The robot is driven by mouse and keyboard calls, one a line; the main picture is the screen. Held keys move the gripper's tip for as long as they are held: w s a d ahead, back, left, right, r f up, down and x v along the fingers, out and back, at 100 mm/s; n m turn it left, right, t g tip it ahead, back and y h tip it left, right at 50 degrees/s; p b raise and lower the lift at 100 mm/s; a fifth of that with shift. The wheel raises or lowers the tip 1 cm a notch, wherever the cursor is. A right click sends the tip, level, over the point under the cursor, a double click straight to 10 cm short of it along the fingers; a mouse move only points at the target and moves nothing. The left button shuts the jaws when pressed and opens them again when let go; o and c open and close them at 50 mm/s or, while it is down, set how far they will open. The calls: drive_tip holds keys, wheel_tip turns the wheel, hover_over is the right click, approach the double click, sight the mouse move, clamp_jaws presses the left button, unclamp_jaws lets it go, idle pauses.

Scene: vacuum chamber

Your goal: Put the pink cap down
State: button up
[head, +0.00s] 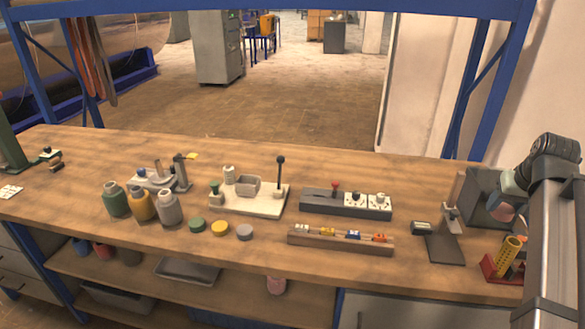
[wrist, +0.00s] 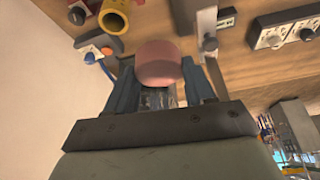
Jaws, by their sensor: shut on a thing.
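The pink cap (wrist: 158,62) is between the two fingers of my gripper (wrist: 160,76) in the wrist view, and the gripper is shut on it. In the head view the cap (head: 502,212) shows small, below my gripper (head: 511,196), at the right end of the workbench (head: 330,165). It appears held above the bench; the exact height is hard to tell. The fingers are partly hidden by the arm in the head view.
A red holder with a yellow perforated tube (head: 509,254) stands near the cap. A dark stand (head: 444,245) is to its left. Green (head: 197,224), yellow (head: 220,227) and grey (head: 245,232) caps lie near the front edge.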

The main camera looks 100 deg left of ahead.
drive_tip(key=s+f+n, duration=0.2)
drive_tip(key=s+f, duration=0.5)
drive_tip(key=s, duration=0.5)
drive_tip(key=n+g+h, duration=0.2)
drive_tip(key=n+g, duration=0.2)
drive_tip(key=n, duration=0.7)
hover_over(408, 264)
drive_tip(key=w, duration=0.1)
drive_tip(key=shift+d+f, duration=0.25)
drive_tip(key=shift+f, duration=0.25)
drive_tip(key=shift+d+f, duration=0.2)
drive_tip(key=shift+f, duration=0.3)
drive_tip(key=shift+f, duration=5)
drive_tip(key=shift+f, duration=0.1)
drive_tip(key=o, duration=1)
